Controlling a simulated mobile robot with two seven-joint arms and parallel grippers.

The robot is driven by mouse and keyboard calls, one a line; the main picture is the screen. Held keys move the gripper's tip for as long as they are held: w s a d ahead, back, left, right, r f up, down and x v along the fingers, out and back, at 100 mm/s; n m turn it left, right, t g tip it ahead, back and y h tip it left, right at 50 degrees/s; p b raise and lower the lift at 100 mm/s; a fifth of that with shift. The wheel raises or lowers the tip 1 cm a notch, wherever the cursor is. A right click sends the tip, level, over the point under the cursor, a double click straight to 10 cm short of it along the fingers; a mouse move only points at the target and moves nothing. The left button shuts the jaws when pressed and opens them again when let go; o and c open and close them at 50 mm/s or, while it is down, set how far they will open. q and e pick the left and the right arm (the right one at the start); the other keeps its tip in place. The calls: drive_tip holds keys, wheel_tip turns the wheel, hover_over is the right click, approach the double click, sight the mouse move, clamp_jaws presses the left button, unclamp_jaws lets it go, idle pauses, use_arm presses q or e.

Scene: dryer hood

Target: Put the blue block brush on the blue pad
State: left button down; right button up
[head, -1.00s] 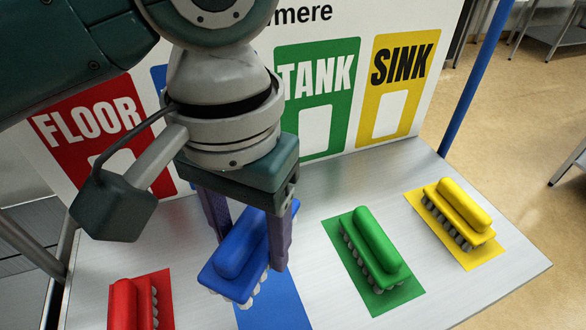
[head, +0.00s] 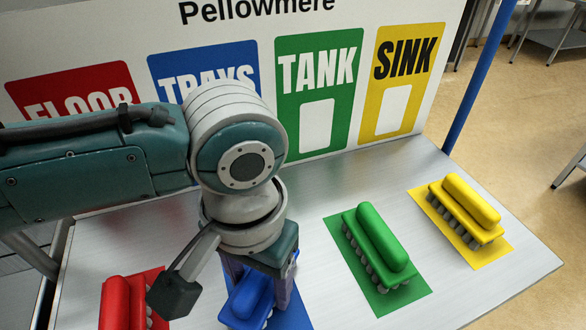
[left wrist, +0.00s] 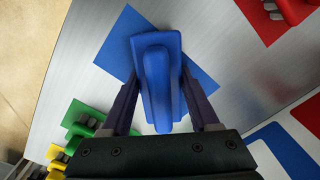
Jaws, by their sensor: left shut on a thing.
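The blue block brush (head: 247,299) is between the fingers of my left gripper (head: 256,290), which is shut on it. The brush is over the blue pad (head: 292,318), with its lower end cut off by the bottom edge of the head view. In the left wrist view the brush (left wrist: 157,75) lies between both fingers, and the pad (left wrist: 115,48) shows on both sides, turned at an angle to the brush. I cannot tell whether its bristles touch the pad. My right gripper is not in view.
A green brush (head: 380,240) on its green pad and a yellow brush (head: 468,208) on its yellow pad are to the right. A red brush (head: 122,302) on a red pad is to the left. A coloured sign board (head: 270,22) stands behind the metal table.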

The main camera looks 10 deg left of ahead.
use_arm(q)
drive_tip(key=shift+c, duration=0.7)
unclamp_jaws()
wheel_tip(320, 180, up, 12)
drive_tip(key=shift+r+p, duration=0.1)
drive_tip(key=shift+p, duration=1.15)
drive_tip(key=s+d+f+m+t+h, duration=0.1)
drive_tip(key=s+d+f+t+h, duration=0.15)
drive_tip(key=s, duration=0.25)
drive_tip(key=s+a+y, duration=0.1)
drive_tip(key=s+a, duration=0.2)
drive_tip(key=a, duration=0.3)
drive_tip(key=s+a+n+t+y, duration=0.1)
drive_tip(key=s+a, duration=0.2)
drive_tip(key=a, duration=0.2)
drive_tip(key=shift+s+a, duration=0.4)
drive_tip(key=shift+r, duration=0.1)
